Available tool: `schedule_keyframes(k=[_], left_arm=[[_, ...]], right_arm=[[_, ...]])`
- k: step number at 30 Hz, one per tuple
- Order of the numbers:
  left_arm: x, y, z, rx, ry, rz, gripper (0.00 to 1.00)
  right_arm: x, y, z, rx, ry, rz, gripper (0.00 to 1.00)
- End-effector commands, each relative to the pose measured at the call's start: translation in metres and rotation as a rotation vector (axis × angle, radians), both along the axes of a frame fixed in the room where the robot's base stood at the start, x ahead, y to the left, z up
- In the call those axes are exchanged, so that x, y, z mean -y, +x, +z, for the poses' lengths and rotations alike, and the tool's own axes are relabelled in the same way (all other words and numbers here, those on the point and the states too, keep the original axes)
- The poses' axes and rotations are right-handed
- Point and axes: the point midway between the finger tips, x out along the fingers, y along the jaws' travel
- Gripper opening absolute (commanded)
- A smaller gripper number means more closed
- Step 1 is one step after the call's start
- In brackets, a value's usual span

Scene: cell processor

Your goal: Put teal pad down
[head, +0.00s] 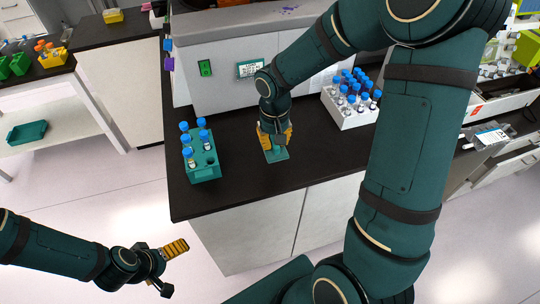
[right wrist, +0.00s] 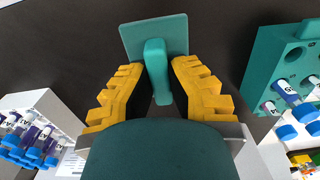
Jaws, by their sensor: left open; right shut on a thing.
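The teal pad (head: 276,155) is a flat square plate with an upright teal grip. It also shows in the right wrist view (right wrist: 172,30), low over or on the black counter; I cannot tell whether it touches. My right gripper (head: 275,138) points down and is shut on the pad's grip, with its yellow fingers (right wrist: 154,85) on either side of it. My left gripper (head: 172,264) is open and empty, over the floor in front of the counter, well away from the pad.
A teal rack (head: 205,172) with several blue-capped tubes stands left of the pad on the counter (head: 240,190). A white rack (head: 350,119) of blue-capped tubes stands to the right. A grey machine (head: 225,85) is behind. Bare counter lies around the pad.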

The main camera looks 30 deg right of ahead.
Motion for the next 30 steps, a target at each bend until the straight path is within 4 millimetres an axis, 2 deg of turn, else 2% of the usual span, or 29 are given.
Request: schedule_keyframes(k=[1, 3, 11, 18, 30], left_arm=[[0.000, 0.000, -0.003, -0.001, 0.001, 0.000, 1.00], [0.000, 0.000, -0.005, -0.001, 0.001, 0.000, 1.00], [0.000, 0.000, -0.007, -0.001, 0.002, 0.000, 1.00], [0.001, 0.000, -0.012, -0.001, 0.002, 0.000, 1.00], [0.001, 0.000, -0.015, -0.001, 0.003, -0.001, 1.00]], right_arm=[[0.000, -0.001, -0.013, -0.005, 0.001, 0.001, 0.00], [0.000, -0.001, -0.025, -0.005, 0.000, 0.000, 0.00], [0.000, 0.000, -0.046, -0.002, -0.001, 0.001, 0.00], [0.000, -0.001, -0.077, -0.003, 0.001, 0.000, 0.00], [0.000, 0.000, -0.082, 0.000, 0.000, 0.001, 0.00]])
